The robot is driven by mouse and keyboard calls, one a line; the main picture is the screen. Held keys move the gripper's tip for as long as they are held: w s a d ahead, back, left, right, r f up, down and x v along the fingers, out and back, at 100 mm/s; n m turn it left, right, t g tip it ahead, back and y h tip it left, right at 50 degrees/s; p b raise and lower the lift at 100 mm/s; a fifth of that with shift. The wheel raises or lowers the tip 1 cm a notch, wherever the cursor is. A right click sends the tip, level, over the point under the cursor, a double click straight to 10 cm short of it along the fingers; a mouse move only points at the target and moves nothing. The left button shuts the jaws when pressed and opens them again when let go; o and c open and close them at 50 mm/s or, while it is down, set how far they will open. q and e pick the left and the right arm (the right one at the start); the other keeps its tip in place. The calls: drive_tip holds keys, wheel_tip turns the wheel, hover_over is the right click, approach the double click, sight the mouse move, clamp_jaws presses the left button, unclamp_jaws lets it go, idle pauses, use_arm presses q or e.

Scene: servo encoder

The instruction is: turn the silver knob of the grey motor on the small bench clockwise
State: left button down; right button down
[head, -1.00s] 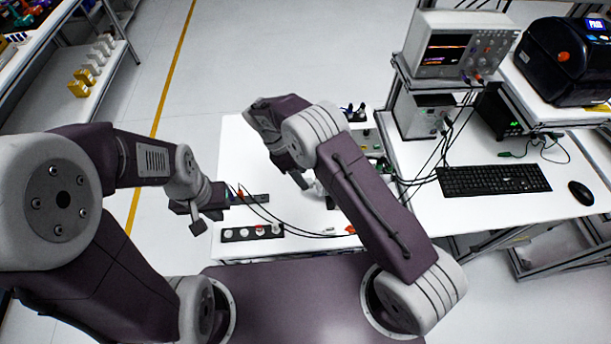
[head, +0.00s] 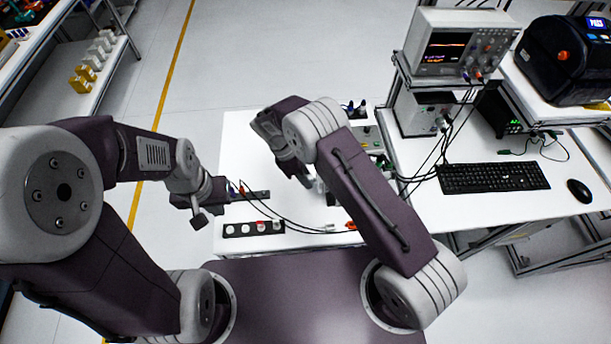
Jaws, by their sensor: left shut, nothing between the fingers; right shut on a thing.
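The small white bench (head: 240,150) stands in front of me. My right gripper (head: 307,182) points down over its middle and is shut at the grey motor, on what appears to be its silver knob. The knob is hidden by the fingers. Only a pale bit of the motor (head: 320,188) shows beside the fingertips; my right forearm covers the rest. My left gripper (head: 198,218) is shut and empty, at the bench's left edge, apart from the motor.
A black strip with round sockets (head: 253,229) lies near the bench's front edge. Dark leads run from a small strip (head: 250,196) to an orange clip (head: 351,225). At right, a desk holds a keyboard (head: 493,177), mouse (head: 580,191) and oscilloscope (head: 460,45). The bench's back left is clear.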

drive_tip(key=shift+s+t, duration=0.1)
drive_tip(key=shift+t, duration=0.4)
drive_tip(key=shift+f+t+b, duration=0.1)
drive_tip(key=shift+t+b, duration=0.25)
drive_tip(key=shift+t, duration=0.05)
drive_tip(key=t+b, duration=0.1)
drive_tip(key=b, duration=0.2)
drive_tip(key=t+b, duration=0.1)
drive_tip(key=b, duration=0.2)
drive_tip(key=m+t+b, duration=0.1)
drive_tip(key=b, duration=0.2)
drive_tip(key=shift+s+f+t, duration=0.3)
drive_tip(key=shift+s+t, duration=0.05)
drive_tip(key=shift+t, duration=0.05)
drive_tip(key=shift+r+t+b, duration=0.25)
drive_tip(key=shift+t+b, duration=0.05)
drive_tip(key=shift+b, duration=0.3)
drive_tip(key=shift+r, duration=0.1)
drive_tip(key=c, duration=1.1)
unclamp_jaws()
drive_tip(key=shift+o, duration=0.2)
